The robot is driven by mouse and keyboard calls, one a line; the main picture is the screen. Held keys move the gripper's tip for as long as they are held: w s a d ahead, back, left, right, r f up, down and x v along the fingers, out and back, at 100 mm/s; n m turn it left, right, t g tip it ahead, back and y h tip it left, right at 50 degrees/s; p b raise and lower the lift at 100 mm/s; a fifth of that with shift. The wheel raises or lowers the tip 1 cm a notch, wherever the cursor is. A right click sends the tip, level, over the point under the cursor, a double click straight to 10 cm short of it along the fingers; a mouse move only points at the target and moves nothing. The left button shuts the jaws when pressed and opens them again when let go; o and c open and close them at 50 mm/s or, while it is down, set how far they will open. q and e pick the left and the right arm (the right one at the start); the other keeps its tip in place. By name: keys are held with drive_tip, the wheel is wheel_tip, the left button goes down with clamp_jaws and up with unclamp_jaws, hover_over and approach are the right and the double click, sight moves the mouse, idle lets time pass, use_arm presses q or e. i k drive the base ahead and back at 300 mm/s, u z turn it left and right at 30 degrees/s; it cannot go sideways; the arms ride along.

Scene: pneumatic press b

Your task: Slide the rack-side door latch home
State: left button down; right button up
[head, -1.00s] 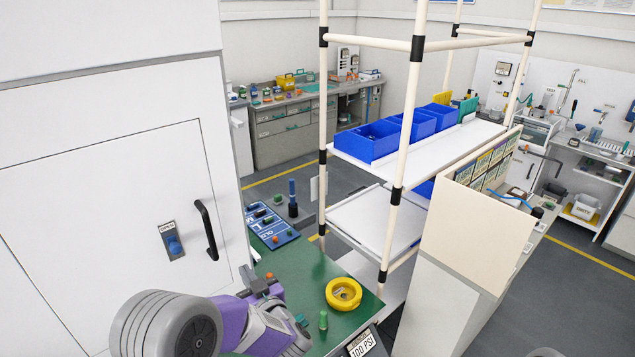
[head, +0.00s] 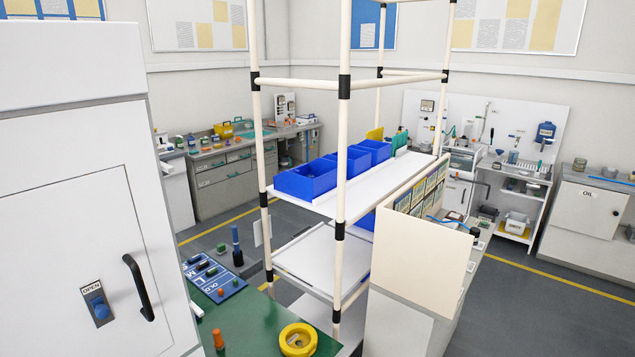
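A white cabinet with a door panel (head: 60,230) stands at the left of the head view. The door carries a black handle (head: 138,287) and a blue latch knob (head: 99,308) on a grey plate marked OPEN. The knob sits below the word OPEN. The door looks closed in its frame. Neither of my grippers is in the head view.
A rack of cream tubes (head: 343,150) with shelves and blue bins (head: 306,180) stands in the middle. A green bench top (head: 255,320) holds a yellow ring (head: 298,340) and small parts. A cream panel (head: 425,228) stands right of the rack. Grey floor (head: 540,300) is open at the right.

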sight(101, 311)
drive_tip(key=u, duration=1.7)
